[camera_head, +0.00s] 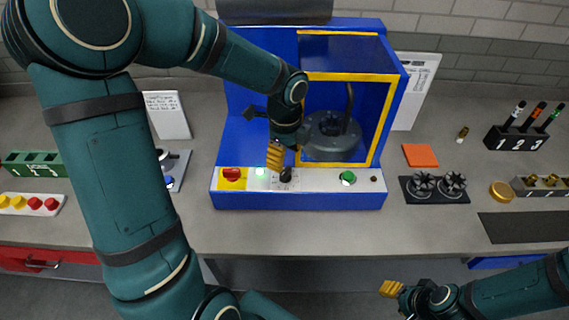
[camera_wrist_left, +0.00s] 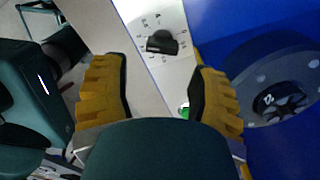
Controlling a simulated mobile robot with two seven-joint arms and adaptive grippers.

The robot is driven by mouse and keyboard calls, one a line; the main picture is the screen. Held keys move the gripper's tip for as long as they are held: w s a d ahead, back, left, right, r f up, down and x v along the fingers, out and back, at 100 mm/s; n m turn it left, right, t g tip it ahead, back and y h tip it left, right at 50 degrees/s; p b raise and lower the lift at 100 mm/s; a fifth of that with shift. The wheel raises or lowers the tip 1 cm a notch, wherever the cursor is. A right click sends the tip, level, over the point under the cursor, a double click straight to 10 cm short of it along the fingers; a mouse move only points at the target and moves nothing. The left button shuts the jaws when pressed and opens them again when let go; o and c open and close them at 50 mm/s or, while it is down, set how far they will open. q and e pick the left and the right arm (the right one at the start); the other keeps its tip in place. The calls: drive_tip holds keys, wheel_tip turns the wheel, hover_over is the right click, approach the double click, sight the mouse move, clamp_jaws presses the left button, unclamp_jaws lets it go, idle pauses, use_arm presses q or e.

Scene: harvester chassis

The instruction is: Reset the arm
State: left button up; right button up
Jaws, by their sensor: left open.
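My left gripper (camera_head: 275,157) is in front of the blue machine (camera_head: 240,150), just above the black rotary knob (camera_head: 286,175) on its pale control panel. In the left wrist view my left gripper (camera_wrist_left: 160,72) has its two yellow fingers spread apart with nothing between them. The knob (camera_wrist_left: 162,42) shows beyond the fingertips with a ring of marks around it. My right gripper (camera_head: 391,288) hangs low at the right, in front of the counter edge. Its yellow fingers are too small to tell whether they are open or shut.
A yellow-framed window (camera_head: 372,125) stands close right of my left arm. Black round parts (camera_head: 437,187) and an orange square (camera_head: 420,155) lie on the counter at right.

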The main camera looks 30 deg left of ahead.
use_arm(q)
drive_tip(key=shift+w+r, duration=0.1)
drive_tip(key=shift+r, duration=0.85)
